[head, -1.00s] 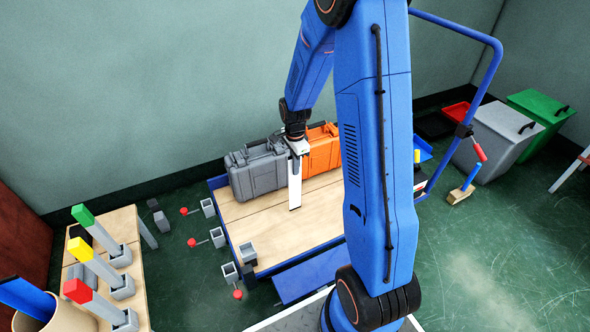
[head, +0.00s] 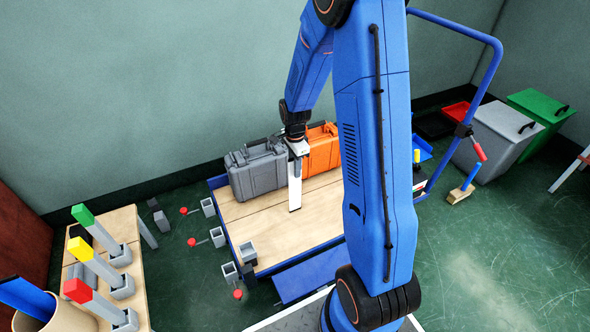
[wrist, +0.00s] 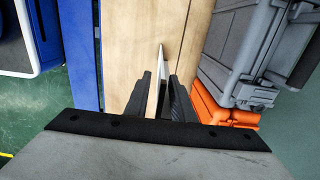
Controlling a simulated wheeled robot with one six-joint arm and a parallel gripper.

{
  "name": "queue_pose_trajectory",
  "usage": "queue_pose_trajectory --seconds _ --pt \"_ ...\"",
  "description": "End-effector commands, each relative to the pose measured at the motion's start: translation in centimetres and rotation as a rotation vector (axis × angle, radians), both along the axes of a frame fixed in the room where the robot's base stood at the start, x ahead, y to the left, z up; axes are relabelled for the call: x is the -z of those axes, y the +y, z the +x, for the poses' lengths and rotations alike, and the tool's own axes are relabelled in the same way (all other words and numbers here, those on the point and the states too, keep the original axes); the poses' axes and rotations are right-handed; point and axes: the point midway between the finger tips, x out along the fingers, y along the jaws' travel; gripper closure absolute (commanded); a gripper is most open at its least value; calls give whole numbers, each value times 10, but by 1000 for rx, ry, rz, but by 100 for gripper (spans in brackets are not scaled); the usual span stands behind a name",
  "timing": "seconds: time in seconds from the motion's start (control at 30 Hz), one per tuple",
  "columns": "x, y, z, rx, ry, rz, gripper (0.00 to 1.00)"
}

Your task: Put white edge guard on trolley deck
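The white edge guard (head: 295,190) hangs upright as a narrow strip below my gripper (head: 297,157), over the trolley deck (head: 270,222). Its lower end is at or just above the wooden boards; I cannot tell if it touches. In the wrist view, the black fingers of my gripper (wrist: 160,92) stand on both sides of the guard (wrist: 158,70), which fills the gap between them. The deck's boards (wrist: 130,40) show beyond it. Part of the guard is hidden by the fingers.
A grey case (head: 255,172) and an orange case (head: 322,150) stand along the deck's back side, close to the guard. A wooden table (head: 140,275) with coloured-top posts stands at left.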

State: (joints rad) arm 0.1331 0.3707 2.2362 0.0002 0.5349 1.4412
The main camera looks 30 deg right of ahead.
Motion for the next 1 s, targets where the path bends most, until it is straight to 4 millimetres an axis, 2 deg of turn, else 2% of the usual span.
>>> queue_pose_trajectory --seconds 0.5,0.83,1.0 --pt "-90 0 0 0 -4 0 78" --pt "-119 1 -2 -13 -6 -1 78" --pt "-146 8 -20 -118 -36 -6 78"
